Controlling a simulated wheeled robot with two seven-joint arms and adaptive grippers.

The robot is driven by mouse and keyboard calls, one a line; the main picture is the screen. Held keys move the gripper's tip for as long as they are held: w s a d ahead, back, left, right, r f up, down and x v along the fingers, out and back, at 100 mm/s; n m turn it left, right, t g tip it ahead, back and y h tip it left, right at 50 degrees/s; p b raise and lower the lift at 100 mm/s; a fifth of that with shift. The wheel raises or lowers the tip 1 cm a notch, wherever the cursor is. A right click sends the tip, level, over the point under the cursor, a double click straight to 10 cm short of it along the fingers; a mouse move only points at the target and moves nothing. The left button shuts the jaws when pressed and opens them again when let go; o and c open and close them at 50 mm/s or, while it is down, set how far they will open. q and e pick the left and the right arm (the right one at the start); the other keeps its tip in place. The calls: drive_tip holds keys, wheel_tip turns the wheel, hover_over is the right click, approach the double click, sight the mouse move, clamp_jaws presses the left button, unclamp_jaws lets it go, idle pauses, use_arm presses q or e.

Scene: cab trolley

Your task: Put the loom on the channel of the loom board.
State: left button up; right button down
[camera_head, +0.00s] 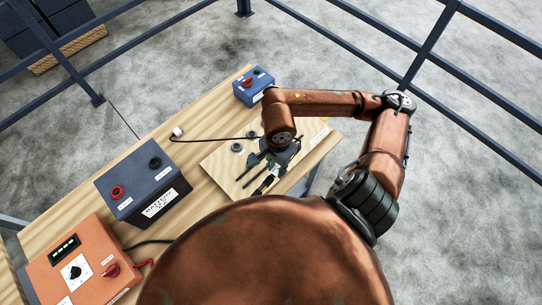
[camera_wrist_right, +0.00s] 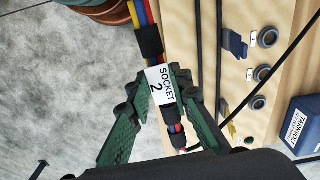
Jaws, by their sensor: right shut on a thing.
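My right gripper (camera_head: 272,160) is over the loom board (camera_head: 215,163), a pale wooden panel on the bench. In the right wrist view its green fingers (camera_wrist_right: 160,90) are shut on the loom (camera_wrist_right: 148,42), a bundle of red, blue and yellow wires with black wrap. A white "SOCKET 2" label sits between the fingers. In the head view the loom (camera_head: 264,184) shows partly below the gripper. Two dark parallel strips (camera_wrist_right: 219,60) run along the board beside the loom; they may be the channel. I cannot tell whether the loom touches the board. My left gripper is not in view.
A dark battery box (camera_head: 140,185), an orange unit (camera_head: 85,268) and a small blue box (camera_head: 254,87) stand on the bench. A black cable (camera_head: 215,139) runs across it. Round fittings (camera_wrist_right: 262,74) and a blue clip (camera_wrist_right: 235,44) sit on the board. Blue rails surround the area.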

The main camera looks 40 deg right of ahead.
drive_tip(key=shift+s+d+f+m, duration=0.15)
drive_tip(key=shift+s+d+m, duration=0.05)
drive_tip(key=shift+s+m, duration=0.4)
drive_tip(key=w+d+f+p, duration=0.1)
drive_tip(key=w+d+f, duration=0.1)
drive_tip(key=w+f, duration=0.1)
drive_tip(key=w+d+f+p, duration=0.1)
drive_tip(key=w+d+f, duration=0.1)
drive_tip(key=w, duration=0.2)
drive_tip(key=w+d+f+p, duration=0.1)
drive_tip(key=w+d+f, duration=0.1)
drive_tip(key=w+f, duration=0.1)
drive_tip(key=shift+w+f, duration=0.35)
drive_tip(key=shift+w, duration=0.35)
drive_tip(key=shift+w+d+f, duration=0.1)
drive_tip(key=shift+w+f, duration=0.25)
drive_tip(key=shift+f, duration=0.15)
wheel_tip(320, 180, down, 3)
drive_tip(key=shift+r+p, duration=0.1)
drive_tip(key=shift+p, duration=0.65)
drive_tip(key=shift+d+f, duration=0.1)
drive_tip(key=shift+f, duration=0.15)
drive_tip(key=shift+w, duration=0.1)
